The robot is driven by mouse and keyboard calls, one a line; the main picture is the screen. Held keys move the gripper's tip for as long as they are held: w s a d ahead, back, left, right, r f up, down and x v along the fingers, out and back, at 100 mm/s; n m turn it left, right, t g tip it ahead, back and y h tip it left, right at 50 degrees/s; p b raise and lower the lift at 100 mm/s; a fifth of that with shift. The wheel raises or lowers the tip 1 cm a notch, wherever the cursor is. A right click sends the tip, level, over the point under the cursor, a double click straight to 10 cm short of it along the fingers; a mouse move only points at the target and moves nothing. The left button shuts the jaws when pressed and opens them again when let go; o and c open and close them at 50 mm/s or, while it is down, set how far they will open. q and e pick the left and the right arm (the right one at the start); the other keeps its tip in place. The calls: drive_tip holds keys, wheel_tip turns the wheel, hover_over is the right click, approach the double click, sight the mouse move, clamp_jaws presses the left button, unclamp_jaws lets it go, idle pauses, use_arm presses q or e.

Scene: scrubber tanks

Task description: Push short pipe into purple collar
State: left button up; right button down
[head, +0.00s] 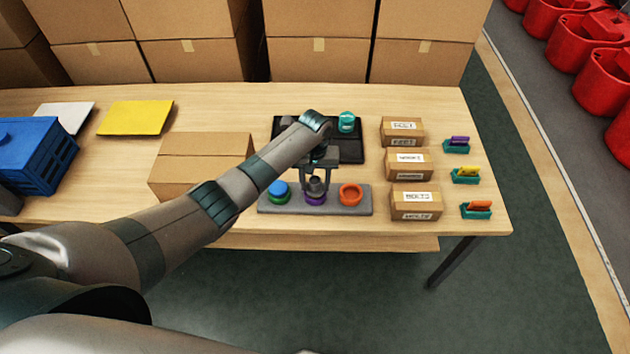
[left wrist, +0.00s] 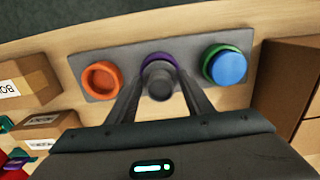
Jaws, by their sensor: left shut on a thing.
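My left gripper (head: 316,178) points down over the grey base plate (head: 335,209) and is shut on a short dark grey pipe (head: 316,187). The pipe stands about upright at the purple collar (head: 316,200), the middle one on the plate. In the left wrist view the pipe (left wrist: 159,84) shows between the two fingers, with the purple collar (left wrist: 158,58) partly hidden behind it. I cannot tell how far the pipe sits inside the collar. My right gripper is not in view.
A blue piece (head: 279,188) sits in the green collar left of the purple one. An orange collar (head: 351,194) stands on the right. A black tray (head: 350,152) with a teal piece (head: 347,121) lies behind. Labelled cartons (head: 416,198) stand to the right, a larger carton (head: 190,180) to the left.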

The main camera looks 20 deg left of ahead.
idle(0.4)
use_arm(q)
drive_tip(key=shift+s+f, duration=0.1)
drive_tip(key=shift+f, duration=0.3)
drive_tip(key=shift+f, duration=0.2)
drive_tip(key=shift+c, duration=0.5)
drive_tip(key=o, duration=2)
drive_tip(key=shift+r, duration=0.1)
drive_tip(key=shift+r+p, duration=2.35)
drive_tip(key=shift+p, duration=0.05)
drive_tip(key=shift+r+p, duration=0.3)
drive_tip(key=shift+r, duration=0.8)
